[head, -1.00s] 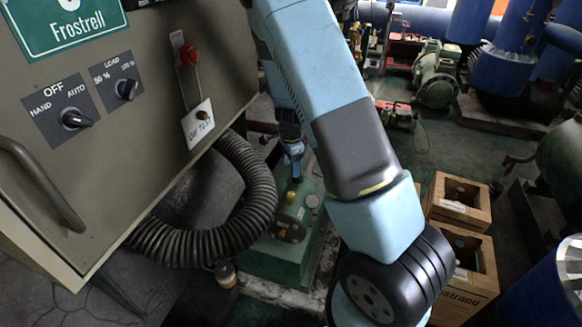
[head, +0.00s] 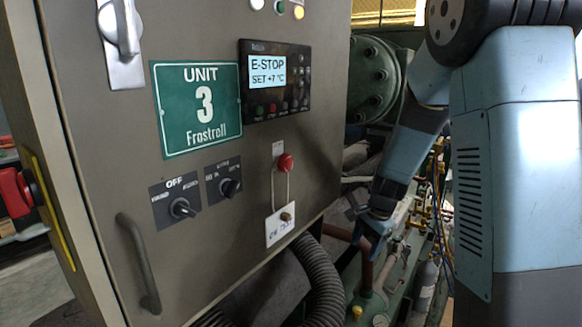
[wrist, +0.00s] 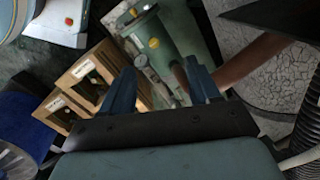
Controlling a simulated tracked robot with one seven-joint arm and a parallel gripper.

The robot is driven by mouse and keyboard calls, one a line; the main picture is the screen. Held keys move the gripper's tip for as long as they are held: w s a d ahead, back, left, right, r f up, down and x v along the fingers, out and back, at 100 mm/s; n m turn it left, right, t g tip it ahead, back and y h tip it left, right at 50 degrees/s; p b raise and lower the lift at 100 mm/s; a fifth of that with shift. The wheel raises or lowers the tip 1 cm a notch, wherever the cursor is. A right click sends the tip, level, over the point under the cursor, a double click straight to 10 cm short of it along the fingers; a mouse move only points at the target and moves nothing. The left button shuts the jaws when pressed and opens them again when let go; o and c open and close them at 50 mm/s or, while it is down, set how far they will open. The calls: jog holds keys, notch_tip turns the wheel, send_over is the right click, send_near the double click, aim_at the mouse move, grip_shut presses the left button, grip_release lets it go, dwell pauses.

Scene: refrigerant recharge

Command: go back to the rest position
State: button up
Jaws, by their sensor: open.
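My gripper (wrist: 160,95) shows in the wrist view with its two blue fingers apart and nothing between them. In the head view my gripper (head: 368,238) hangs at the end of my lowered arm, to the right of the grey control cabinet (head: 130,190). It appears small and dark there, above the green machine base. The base also shows beyond the fingers in the wrist view (wrist: 178,45). My upper arm fills the right side of the head view.
The cabinet carries a display (head: 275,80) reading E-STOP, a red button (head: 286,162) with a tag (head: 280,226) below it, and two knobs. A ribbed black hose (head: 322,280) runs below. Wooden crates (wrist: 88,72) stand left in the wrist view. Pipes and gauges lie behind my arm.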

jog(key=s+r+n+t, duration=0.1)
jog(key=s+r+n, duration=0.2)
jog(key=s+r, duration=0.35)
jog(key=s+r+n+t, duration=0.1)
jog(key=s+r+n, duration=0.25)
jog(key=r, duration=0.55)
jog(key=s+d+r+n+t+h, duration=0.1)
jog(key=s+r+n, duration=0.1)
jog(key=s, duration=0.5)
jog(key=s+d+r+n+t+h, duration=0.1)
jog(key=s+r+n, duration=0.2)
jog(key=s+r, duration=0.2)
jog(key=s, duration=0.2)
jog(key=shift+s+d, duration=0.4)
